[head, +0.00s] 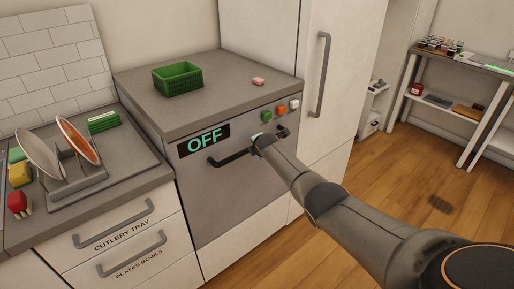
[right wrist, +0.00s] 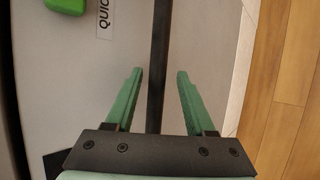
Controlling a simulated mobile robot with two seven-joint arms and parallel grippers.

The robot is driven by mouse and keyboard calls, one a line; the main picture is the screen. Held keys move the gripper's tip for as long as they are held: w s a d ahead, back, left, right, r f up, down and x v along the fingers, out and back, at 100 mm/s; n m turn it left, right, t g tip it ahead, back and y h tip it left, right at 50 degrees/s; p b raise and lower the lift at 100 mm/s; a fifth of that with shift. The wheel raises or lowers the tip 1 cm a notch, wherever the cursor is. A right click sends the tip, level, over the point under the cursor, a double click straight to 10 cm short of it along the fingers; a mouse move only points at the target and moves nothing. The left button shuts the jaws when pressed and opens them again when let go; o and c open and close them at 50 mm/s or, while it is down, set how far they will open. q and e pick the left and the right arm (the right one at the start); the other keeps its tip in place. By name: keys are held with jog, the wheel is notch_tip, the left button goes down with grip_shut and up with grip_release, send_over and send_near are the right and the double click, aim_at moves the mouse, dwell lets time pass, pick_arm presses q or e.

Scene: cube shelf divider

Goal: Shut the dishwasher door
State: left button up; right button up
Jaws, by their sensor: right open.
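The dishwasher door (head: 222,205) is a grey front panel under the grey worktop. It stands upright and looks closed, with no visible gap. Its dark bar handle (head: 230,160) runs across the upper part of the door. An "OFF" display (head: 204,140) sits above the handle at the left. My right gripper (right wrist: 160,72) is open, with its green fingers on either side of the handle bar, which also shows in the right wrist view (right wrist: 160,30). I cannot tell whether they touch it. In the head view the wrist hides most of this gripper. My left gripper is not in view.
Green, orange and white buttons (head: 280,110) sit at the door's upper right. A green basket (head: 178,79) and a pink block (head: 258,81) lie on the worktop. A dish rack (head: 75,185) with plates is at left. A tall white cabinet stands right; open wooden floor (head: 400,215) lies beyond.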

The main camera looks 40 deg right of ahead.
jog(key=p+v, duration=0.6)
jog(key=v, duration=0.6)
jog(key=shift+r, duration=0.2)
jog(key=shift+s+a, duration=0.15)
dwell(0.5)
